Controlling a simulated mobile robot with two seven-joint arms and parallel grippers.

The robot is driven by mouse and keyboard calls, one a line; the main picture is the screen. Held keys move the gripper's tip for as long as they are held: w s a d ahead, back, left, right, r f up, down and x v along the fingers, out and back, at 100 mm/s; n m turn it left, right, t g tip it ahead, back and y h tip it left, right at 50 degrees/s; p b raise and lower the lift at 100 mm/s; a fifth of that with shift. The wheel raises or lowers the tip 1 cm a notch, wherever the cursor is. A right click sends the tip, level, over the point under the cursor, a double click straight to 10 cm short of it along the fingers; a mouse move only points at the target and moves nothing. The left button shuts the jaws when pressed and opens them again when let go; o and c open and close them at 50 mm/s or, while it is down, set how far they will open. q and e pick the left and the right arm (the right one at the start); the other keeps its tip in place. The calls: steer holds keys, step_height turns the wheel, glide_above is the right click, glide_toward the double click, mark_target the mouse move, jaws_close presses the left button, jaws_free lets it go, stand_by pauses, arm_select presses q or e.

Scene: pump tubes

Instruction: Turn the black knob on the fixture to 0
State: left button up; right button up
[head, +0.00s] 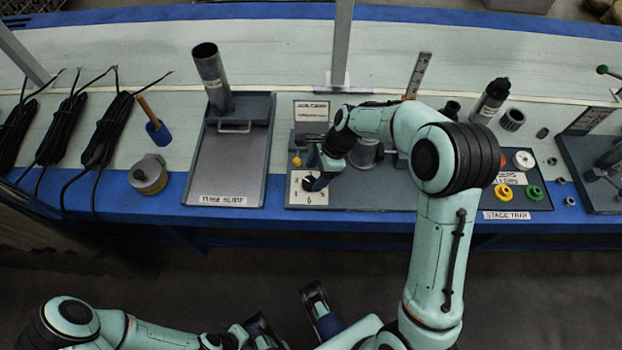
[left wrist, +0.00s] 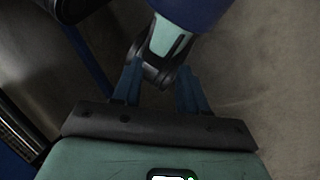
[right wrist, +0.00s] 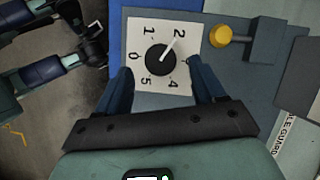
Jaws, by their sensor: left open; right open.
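The black knob (right wrist: 157,59) sits on a white dial plate (right wrist: 138,31) marked with numbers. Its white pointer line aims at the 2, at the upper right of the dial in the right wrist view; the 0 is on the dial's left side. My right gripper (right wrist: 160,66) is open over the dial, with one finger on either side of the knob and no visible grip on it. In the head view my right gripper (head: 314,180) covers part of the dial plate (head: 297,188). My left gripper (left wrist: 158,80) is open and empty, low in front of the bench.
A yellow knob (right wrist: 220,35) on a grey block stands beside the dial plate. The tube guide tray (head: 236,165) is left of the fixture. A stage tray (head: 541,203) with coloured rings lies right. A blue strip (head: 400,223) edges the bench.

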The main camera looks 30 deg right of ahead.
mark_target(310, 181)
arm_select(q)
steer(key=shift+w+a+f+b, duration=0.3)
steer(key=shift+w+f, duration=0.2)
steer(key=shift+w, duration=0.15)
arm_select(e)
steer(key=shift+x, duration=1.7)
steer(key=c, duration=1.1)
steer(key=shift+o, duration=0.2)
arm_select(q)
steer(key=shift+r, duration=0.1)
